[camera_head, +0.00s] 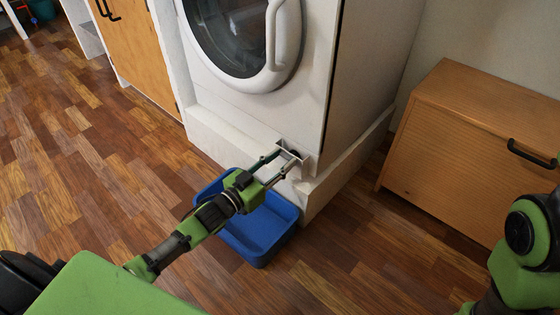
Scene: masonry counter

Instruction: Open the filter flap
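The filter flap (290,147) is a small white panel low on the right of the white washing machine's (318,90) front. It stands tilted out from the front, and a dark opening shows beside it. My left gripper (286,157) reaches up to it from the lower left. Its two fingers are spread apart, with the tips right at the flap and opening. Whether a fingertip touches the flap I cannot tell. My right arm shows at the right edge, but its gripper is outside the view.
A blue tub (256,243) stands on the wooden floor in front of the machine, partly under my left gripper. A wooden cabinet with a black handle (530,155) stands at the right. A wooden cupboard (142,50) stands at the left. The floor at left is clear.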

